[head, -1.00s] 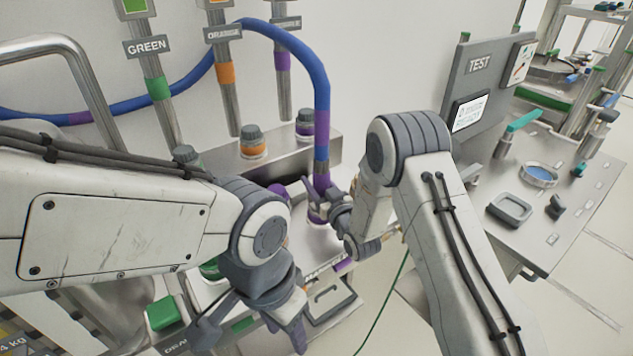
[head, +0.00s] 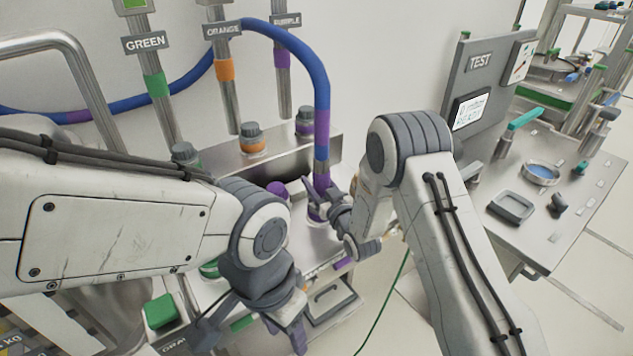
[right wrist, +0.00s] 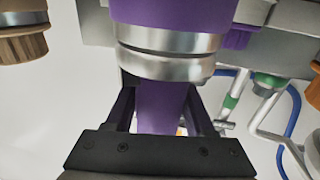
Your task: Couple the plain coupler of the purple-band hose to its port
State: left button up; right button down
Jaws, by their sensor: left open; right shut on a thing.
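The blue purple-band hose (head: 322,90) arches from the wall and hangs straight down to its coupler (head: 321,184), which is purple below a grey ring. My right gripper (head: 328,197) is shut on this purple part. In the right wrist view, the purple piece (right wrist: 162,105) sits between its fingers, against a silver collar (right wrist: 165,55) and a wider purple body. The purple-marked port (head: 316,213) is directly below the coupler, partly hidden by the fingers. I cannot tell whether they are seated together. My left gripper (head: 255,328) is open and empty, low over the bench front.
Capped posts banded green (head: 185,155), orange (head: 252,140) and purple (head: 305,125) stand along the metal ledge behind. A green block (head: 161,312) lies at lower left. The test bench (head: 550,200) with its panel is at right. A thin green cable hangs beside my right arm.

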jog(key=shift+c, duration=0.9)
grip_release()
jog(key=shift+f, duration=0.1)
jog(key=shift+s, duration=0.1)
jog(key=shift+s+d, duration=0.25)
jog(key=shift+s, duration=0.05)
jog(key=b+v, duration=0.2)
jog(key=v, duration=0.7)
jog(key=shift+s+b, duration=0.25)
jog(key=shift+b, duration=0.05)
